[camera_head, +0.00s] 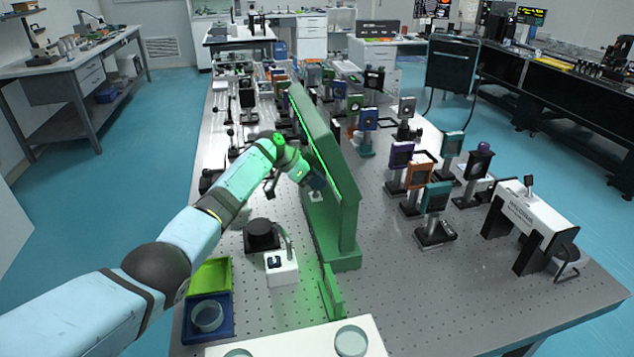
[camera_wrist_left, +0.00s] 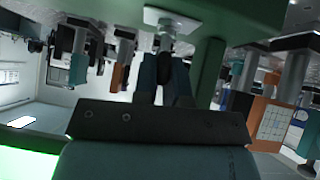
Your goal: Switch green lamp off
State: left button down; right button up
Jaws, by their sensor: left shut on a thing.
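The green lamp (camera_head: 345,222) is a tall, long green panel standing on the optical table. Its strip glows bright green and lights my left arm, so the lamp is on. A white switch plate (camera_head: 315,196) sits low on its near left face; it also shows in the wrist view (camera_wrist_left: 172,20) with a small grey lever (camera_wrist_left: 167,43). My left gripper (camera_head: 316,186) is at this plate; in the wrist view its dark fingers (camera_wrist_left: 166,62) are closed together on the lever. The exact contact is partly hidden by the fingers. My right gripper is not in view.
The optical table (camera_head: 400,290) carries several optic mounts right of the lamp. A black round knob (camera_head: 261,235) and white box (camera_head: 281,268) stand beneath my left arm.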

pick_arm(q)
jog(key=c, duration=1.2)
grip_release()
jog(key=shift+a+r, duration=0.2)
jog(key=v, duration=1.3)
jog(key=shift+s+a+p, duration=0.1)
jog(key=shift+p, duration=0.25)
